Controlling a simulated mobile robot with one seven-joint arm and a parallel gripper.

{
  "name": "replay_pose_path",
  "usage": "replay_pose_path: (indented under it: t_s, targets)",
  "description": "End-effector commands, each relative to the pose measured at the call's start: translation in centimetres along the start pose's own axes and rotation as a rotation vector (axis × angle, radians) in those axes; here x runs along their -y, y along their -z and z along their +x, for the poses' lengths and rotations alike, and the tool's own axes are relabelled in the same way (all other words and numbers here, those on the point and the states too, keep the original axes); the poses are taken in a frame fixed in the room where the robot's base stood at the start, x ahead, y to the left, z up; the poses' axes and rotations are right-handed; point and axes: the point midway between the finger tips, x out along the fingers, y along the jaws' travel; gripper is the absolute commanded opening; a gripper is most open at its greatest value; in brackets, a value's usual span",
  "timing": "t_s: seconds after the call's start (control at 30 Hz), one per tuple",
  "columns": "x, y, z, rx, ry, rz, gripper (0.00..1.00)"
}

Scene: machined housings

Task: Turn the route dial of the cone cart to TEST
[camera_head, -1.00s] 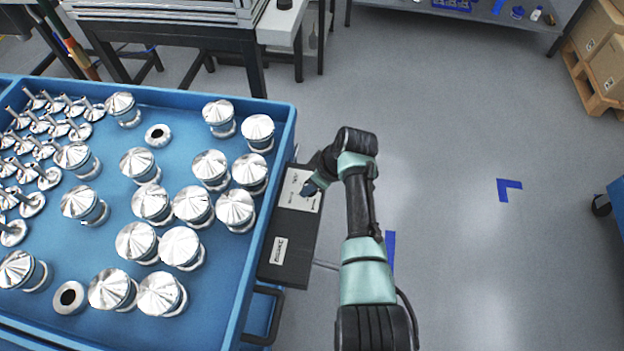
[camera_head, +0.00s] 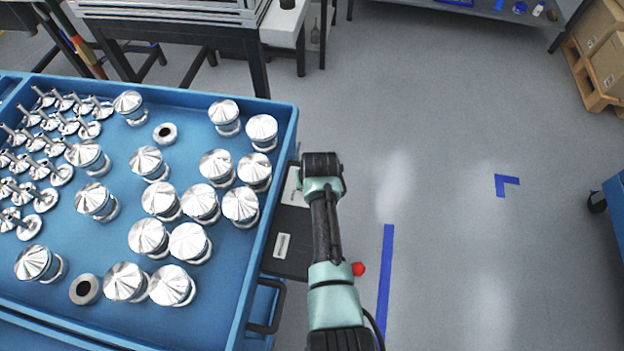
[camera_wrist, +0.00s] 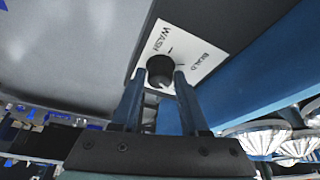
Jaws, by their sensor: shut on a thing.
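The route dial (camera_wrist: 160,70) is a round black knob on a white plate (camera_wrist: 190,48) in the wrist view. WASH and BUILD can be read on the plate. The TEST mark is not visible, and I cannot tell the dial's pointed setting. My gripper (camera_wrist: 159,82) has its fingers on either side of the knob and is shut on it. The cone cart (camera_head: 292,135) is a blue tray cart at left in the head view.
Several shiny cones (camera_head: 188,243) and stemmed pieces (camera_head: 30,226) stand in the tray. A black handle (camera_head: 276,308) juts from the cart's side. The floor at right is open, with blue tape (camera_head: 386,280).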

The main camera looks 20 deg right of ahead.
Motion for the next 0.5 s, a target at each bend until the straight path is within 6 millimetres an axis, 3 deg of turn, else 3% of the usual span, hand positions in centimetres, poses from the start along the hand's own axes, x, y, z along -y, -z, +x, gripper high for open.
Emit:
replay_pose_path:
  t_s: [0.5]
  targets:
    - [0.06, -0.08, 0.05, 0.002, -0.035, 0.086, 0.00]
